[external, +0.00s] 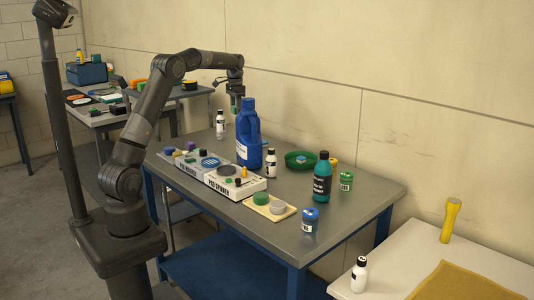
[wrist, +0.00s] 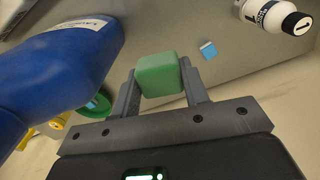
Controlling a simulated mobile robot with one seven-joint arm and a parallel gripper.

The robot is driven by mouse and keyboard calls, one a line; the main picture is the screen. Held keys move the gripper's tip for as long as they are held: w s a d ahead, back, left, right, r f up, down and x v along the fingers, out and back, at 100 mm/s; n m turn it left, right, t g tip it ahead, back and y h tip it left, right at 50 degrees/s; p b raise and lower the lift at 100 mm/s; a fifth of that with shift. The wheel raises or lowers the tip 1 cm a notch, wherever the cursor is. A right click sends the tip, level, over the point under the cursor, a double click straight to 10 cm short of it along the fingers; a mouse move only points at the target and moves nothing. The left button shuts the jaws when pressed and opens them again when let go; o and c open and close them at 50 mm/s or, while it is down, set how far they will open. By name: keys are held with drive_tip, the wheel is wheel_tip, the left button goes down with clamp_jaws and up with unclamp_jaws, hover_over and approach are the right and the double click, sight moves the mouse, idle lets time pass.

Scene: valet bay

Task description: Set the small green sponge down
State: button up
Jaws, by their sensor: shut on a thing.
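My gripper (external: 237,105) hangs over the back of the grey metal table (external: 365,190), just behind and left of the large blue jug (external: 248,135). In the wrist view my gripper (wrist: 160,80) is shut on the small green sponge (wrist: 160,72), a rounded block held between both fingers. The sponge is above the tabletop, not touching it. In the external view it is mostly hidden by the gripper and too small to make out clearly.
The blue jug (wrist: 65,75) is close on the left in the wrist view. A white bottle (wrist: 275,15) and a small blue piece (wrist: 208,50) are on the tabletop.

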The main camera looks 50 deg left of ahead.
drive_tip(key=w+d+r, duration=0.3)
drive_tip(key=w+d, duration=0.1)
drive_tip(key=d, duration=0.2)
drive_tip(key=s+d+m, duration=0.2)
drive_tip(key=d, duration=1)
drive_tip(key=s+d+m, duration=0.1)
drive_tip(key=s+d, duration=0.2)
drive_tip(key=d, duration=1)
drive_tip(key=s+d+f+m, duration=0.2)
drive_tip(key=s+d+m, duration=0.1)
drive_tip(key=s+d, duration=2.2)
drive_tip(key=w+d+f, duration=0.4)
drive_tip(key=d, duration=0.4)
drive_tip(key=w+d+f, duration=0.4)
drive_tip(key=d, duration=0.3)
hover_over(343, 208)
drive_tip(key=shift+m, duration=0.3)
wheel_tip(343, 208, down, 6)
drive_tip(key=shift+s+d+f, duration=0.15)
drive_tip(key=shift+f, duration=2.1)
